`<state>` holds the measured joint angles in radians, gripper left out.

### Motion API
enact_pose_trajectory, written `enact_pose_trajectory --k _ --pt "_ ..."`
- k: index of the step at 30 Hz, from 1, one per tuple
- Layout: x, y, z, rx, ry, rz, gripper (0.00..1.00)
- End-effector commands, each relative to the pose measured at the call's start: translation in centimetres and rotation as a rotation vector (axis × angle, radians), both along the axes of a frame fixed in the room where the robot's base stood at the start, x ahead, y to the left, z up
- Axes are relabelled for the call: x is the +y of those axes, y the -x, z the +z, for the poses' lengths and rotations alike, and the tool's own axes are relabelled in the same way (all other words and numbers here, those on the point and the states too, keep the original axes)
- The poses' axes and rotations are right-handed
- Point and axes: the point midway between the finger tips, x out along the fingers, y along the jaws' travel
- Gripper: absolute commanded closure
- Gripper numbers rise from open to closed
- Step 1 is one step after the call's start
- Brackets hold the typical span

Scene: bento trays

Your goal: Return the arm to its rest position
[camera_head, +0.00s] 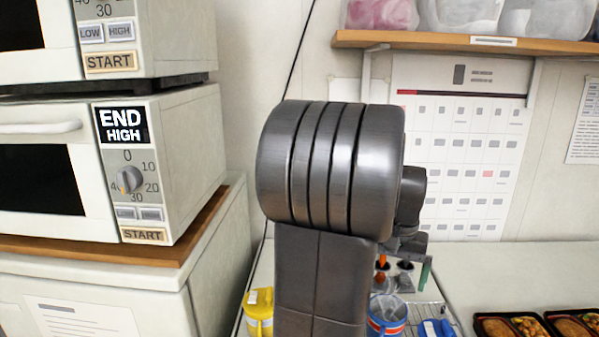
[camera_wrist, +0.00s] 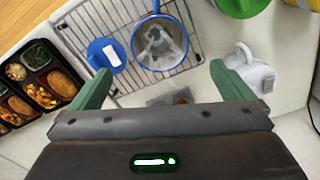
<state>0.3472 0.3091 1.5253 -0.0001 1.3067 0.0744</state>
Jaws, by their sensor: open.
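My arm rises in the middle of the head view, its thick dark grey link hiding part of the counter and wall. My gripper (camera_wrist: 160,68) shows in the wrist view with its two green fingers spread wide apart. Nothing is held between them. It points down over the counter, with a wire rack (camera_wrist: 187,17) beyond the fingertips. In the head view only a bit of a green finger (camera_head: 426,273) shows to the right of the arm link; the rest is largely hidden.
A blue-rimmed container (camera_wrist: 160,68) and a blue lid (camera_wrist: 92,52) lie on the rack. A white lidded item (camera_wrist: 255,75) sits right of it. Bento trays (camera_wrist: 62,108) are at left. A yellow container (camera_head: 259,312), microwaves (camera_head: 180,140) and a shelf (camera_head: 450,42) surround the arm.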

Motion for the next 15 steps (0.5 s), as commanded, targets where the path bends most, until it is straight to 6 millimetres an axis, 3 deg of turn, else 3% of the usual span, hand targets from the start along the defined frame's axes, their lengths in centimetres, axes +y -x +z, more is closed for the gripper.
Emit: enact_pose_trajectory --k 11,15 --pt "0.0 0.1 -7.2 0.005 -0.002 0.0 0.0" --pt "-0.1 -0.1 -4.9 -0.005 0.002 0.0 0.0"
